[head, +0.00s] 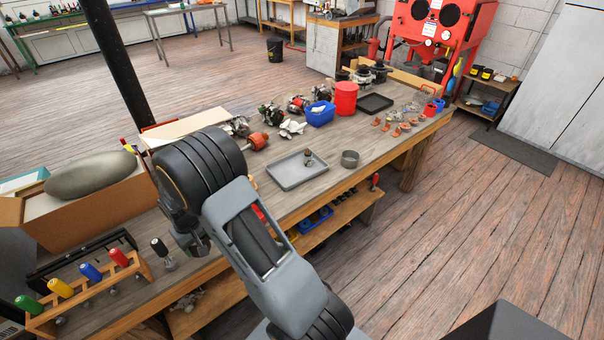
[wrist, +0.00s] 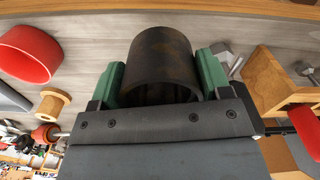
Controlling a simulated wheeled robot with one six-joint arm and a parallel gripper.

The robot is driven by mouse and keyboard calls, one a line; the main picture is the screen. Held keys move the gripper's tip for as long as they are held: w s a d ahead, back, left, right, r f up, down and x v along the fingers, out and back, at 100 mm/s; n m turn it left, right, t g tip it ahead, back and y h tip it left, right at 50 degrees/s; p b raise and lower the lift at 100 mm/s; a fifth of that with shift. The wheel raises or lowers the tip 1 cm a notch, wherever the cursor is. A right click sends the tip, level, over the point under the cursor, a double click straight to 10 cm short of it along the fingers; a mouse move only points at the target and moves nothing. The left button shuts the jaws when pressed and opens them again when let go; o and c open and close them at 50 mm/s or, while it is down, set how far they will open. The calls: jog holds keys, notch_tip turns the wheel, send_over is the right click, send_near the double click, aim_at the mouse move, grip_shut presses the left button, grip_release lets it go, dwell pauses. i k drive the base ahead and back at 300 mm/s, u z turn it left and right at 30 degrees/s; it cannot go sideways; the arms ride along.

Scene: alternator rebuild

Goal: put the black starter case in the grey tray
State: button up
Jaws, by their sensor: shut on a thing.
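The black starter case (wrist: 162,58) is a dark, hollow cylinder with brownish patches. In the wrist view, my gripper (wrist: 162,82) is shut on it, one green finger pad at each side. In the head view I cannot make out the case; my arm covers that area at the left part of the bench. The grey tray (head: 285,181) lies flat on the bench near its front edge, right of my arm. A small dark part with a light base (head: 308,157) stands in the tray.
A grey ring-shaped cup (head: 350,158) stands right of the tray. Behind are a blue bin (head: 320,115), a red container (head: 346,98) and a black tray (head: 376,103). A screwdriver rack (head: 92,283) and cardboard box (head: 88,208) flank my arm at left.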

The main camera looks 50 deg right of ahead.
aim_at(287, 175)
jog(key=k, duration=0.9)
jog(key=z, duration=2.05)
jog(key=i, duration=1.45)
jog(key=u, duration=2.05)
jog(key=i, duration=0.5)
